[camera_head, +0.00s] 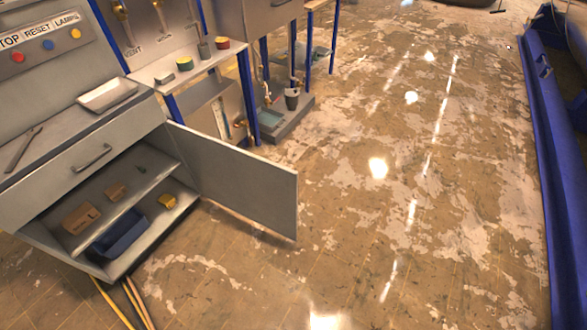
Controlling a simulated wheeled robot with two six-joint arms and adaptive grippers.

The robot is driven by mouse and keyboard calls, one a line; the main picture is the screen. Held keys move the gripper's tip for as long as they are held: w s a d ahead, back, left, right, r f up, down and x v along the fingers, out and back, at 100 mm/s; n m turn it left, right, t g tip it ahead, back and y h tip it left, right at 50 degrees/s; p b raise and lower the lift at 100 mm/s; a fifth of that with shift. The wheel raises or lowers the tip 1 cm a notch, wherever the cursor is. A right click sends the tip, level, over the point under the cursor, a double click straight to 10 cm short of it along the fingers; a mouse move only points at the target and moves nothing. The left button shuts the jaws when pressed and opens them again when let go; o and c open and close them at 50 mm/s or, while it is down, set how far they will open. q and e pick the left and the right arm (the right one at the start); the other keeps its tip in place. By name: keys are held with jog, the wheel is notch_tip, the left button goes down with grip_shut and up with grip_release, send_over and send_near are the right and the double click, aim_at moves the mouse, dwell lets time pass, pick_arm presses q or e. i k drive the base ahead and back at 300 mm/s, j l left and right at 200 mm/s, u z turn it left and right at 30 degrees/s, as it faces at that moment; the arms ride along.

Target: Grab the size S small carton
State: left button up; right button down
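Brown cartons sit on the upper shelf of an open grey cabinet (233,190) at the left of the head view. The largest carton (81,218) stands near the shelf's left front and carries a letter that looks like L. Neither of my grippers is in view.
A blue bin (118,238) and a yellow item (167,200) are on the lower shelf. The cabinet door (245,195) stands open to the right. A white tray (107,94) lies on the worktop. The floor to the right is clear up to a blue barrier (540,150).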

aim_at(119, 190)
jog(key=i+l+z, duration=0.25)
jog(key=l+z, duration=0.2)
jog(key=i+l+z, duration=0.25)
jog(key=z, duration=0.2)
jog(key=i+l+z, duration=0.15)
jog(key=i+z, duration=0.3)
jog(key=i+u, duration=0.3)
jog(key=u, duration=0.15)
jog(key=i+u, duration=0.4)
jog(key=i+l+u, duration=0.2)
jog(key=u, duration=0.25)
jog(key=i+j+u, duration=0.1)
jog(key=u, duration=0.4)
jog(key=i+u, duration=0.45)
jog(key=i+l+u, duration=0.1)
jog(key=u, duration=0.4)
jog(key=i+l+u, duration=0.2)
jog(key=u, duration=0.3)
jog(key=i+l+u, duration=0.15)
jog(key=u, duration=0.35)
jog(key=i+l+u, duration=0.1)
jog(key=l+u, duration=0.35)
jog(key=i+l+u, duration=0.15)
jog(key=k+j, duration=0.05)
